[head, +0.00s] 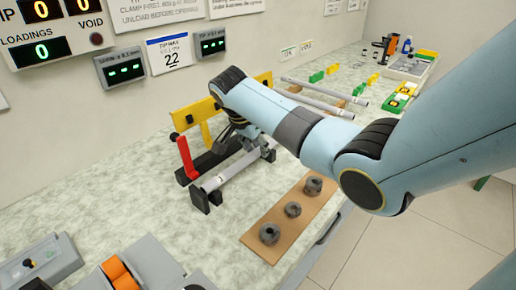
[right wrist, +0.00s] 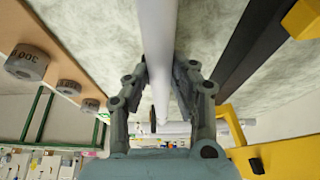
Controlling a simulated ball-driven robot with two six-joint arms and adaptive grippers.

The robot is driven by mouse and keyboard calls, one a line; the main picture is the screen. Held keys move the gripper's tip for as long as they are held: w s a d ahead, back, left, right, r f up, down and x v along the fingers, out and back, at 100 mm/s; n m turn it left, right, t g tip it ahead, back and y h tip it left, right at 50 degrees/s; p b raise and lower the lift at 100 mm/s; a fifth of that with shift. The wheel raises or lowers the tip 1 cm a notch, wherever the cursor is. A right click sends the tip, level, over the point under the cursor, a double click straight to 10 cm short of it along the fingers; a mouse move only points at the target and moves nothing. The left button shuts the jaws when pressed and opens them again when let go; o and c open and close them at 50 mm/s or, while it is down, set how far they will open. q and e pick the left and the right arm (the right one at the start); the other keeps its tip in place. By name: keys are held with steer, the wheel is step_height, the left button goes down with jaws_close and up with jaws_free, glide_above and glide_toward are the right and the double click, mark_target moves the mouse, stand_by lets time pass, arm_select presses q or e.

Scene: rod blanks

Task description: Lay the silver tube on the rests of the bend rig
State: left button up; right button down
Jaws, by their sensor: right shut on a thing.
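The silver tube (head: 228,172) runs slantwise along the front of the bend rig, its near end at a black rest (head: 206,199) and its far end near another black rest (head: 268,154). I cannot tell whether it touches them. The bend rig has a black base (head: 210,160), a red lever (head: 186,156) and a yellow bar (head: 186,116). My right gripper (head: 250,142) is over the tube's far half. My left gripper is not in view.
A brown board (head: 262,248) with three grey weights (head: 292,209) lies just in front of the rig. More rods (head: 320,104) lie behind my right arm, with green and yellow blocks (head: 317,76) near them. Grey devices (head: 140,266) stand at the front left.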

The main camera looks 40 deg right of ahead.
steer(key=shift+f, duration=0.2)
steer(key=c, duration=1.1)
jaws_free()
steer(key=shift+r, duration=0.15)
steer(key=v, duration=1.2)
steer(key=shift+p, duration=0.4)
